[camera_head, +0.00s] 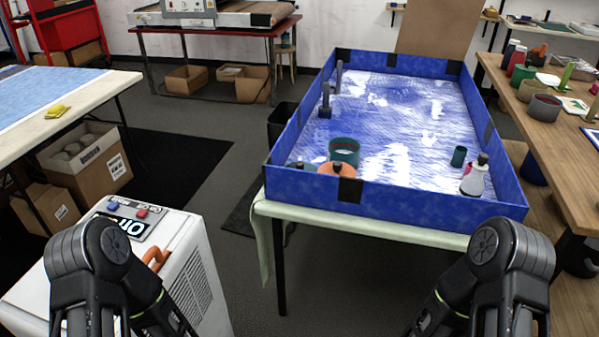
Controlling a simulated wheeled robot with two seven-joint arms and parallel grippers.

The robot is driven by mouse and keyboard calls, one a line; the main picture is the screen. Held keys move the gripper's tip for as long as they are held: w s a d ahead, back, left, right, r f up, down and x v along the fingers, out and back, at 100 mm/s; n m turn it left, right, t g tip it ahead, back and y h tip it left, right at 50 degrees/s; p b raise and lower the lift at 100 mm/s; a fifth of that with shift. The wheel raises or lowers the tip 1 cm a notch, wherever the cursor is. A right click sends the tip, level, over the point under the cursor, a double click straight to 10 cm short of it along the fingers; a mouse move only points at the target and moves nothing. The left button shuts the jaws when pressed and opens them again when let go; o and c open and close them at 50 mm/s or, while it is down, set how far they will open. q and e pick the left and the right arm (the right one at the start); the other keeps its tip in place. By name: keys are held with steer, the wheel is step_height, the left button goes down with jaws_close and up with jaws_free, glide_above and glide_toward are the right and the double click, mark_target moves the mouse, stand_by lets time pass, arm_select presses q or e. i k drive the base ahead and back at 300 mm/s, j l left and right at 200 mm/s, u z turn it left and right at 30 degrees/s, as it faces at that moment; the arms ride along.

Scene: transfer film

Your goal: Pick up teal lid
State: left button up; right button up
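A blue-walled tray (420,200) stands on a table in front of me. Near its front left corner, a small teal piece with a dark knob (300,165) shows just above the front wall; it may be the teal lid, and the wall hides most of it. Beside it are an orange lid with a dark knob (337,168) and an open teal tub (344,151). Only my two black arms show, at the lower left and lower right; both grippers are out of view.
Also in the tray are a small dark green cylinder (458,156), a white and pink bottle (474,178) and two grey posts (325,101). A white machine (190,255) stands at left. A wooden bench (550,135) with clutter is at right.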

mark_target(298, 165)
steer(key=i+l, duration=0.3)
steer(key=l, duration=0.15)
steer(key=i+l, duration=0.35)
steer(key=i+l+u, duration=0.15)
steer(key=l+u, duration=0.15)
steer(key=u, duration=1.05)
